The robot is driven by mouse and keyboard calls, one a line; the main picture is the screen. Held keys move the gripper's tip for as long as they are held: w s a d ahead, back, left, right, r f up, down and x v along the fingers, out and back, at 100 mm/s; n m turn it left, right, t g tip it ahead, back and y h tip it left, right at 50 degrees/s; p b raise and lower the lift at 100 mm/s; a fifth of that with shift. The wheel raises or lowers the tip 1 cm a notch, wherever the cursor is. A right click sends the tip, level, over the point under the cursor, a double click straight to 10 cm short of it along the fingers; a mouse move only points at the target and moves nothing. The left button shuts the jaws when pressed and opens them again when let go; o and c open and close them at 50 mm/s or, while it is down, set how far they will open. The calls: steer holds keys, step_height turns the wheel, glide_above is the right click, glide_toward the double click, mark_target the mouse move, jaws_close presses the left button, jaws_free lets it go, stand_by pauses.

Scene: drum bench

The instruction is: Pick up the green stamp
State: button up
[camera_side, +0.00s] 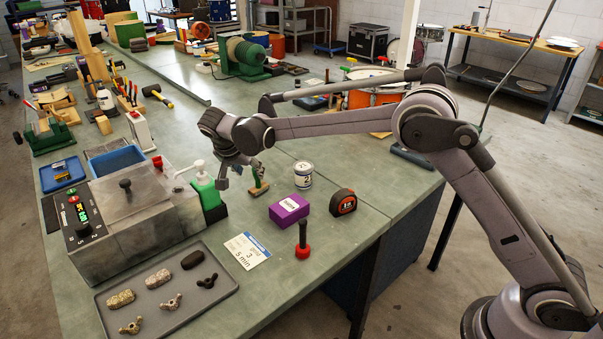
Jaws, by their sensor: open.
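The green stamp (257,178), with a green handle and a pale wooden base, stands on the green-grey bench top (345,220). My gripper (241,176) points down just above and to the left of the stamp, with its fingers spread. The right finger is close to the top of the green handle; I cannot tell whether they touch. Nothing is visibly held.
A green-and-white pump bottle (206,190) and a grey metal tank (135,215) stand to the left. A white can (303,175), a purple box (289,210), a tape measure (343,202) and a red-based black-handled tool (302,243) stand to the right and in front.

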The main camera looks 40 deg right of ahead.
mark_target(256, 179)
steer(key=x, duration=0.3)
steer(key=shift+w+d+f, duration=0.1)
steer(key=shift+f, duration=0.05)
steer(key=shift+w+x, duration=0.15)
steer(key=shift+x, duration=1.15)
steer(key=shift+w+x, duration=0.15)
steer(key=shift+x, duration=1.15)
steer(key=shift+d, duration=0.1)
jaws_close()
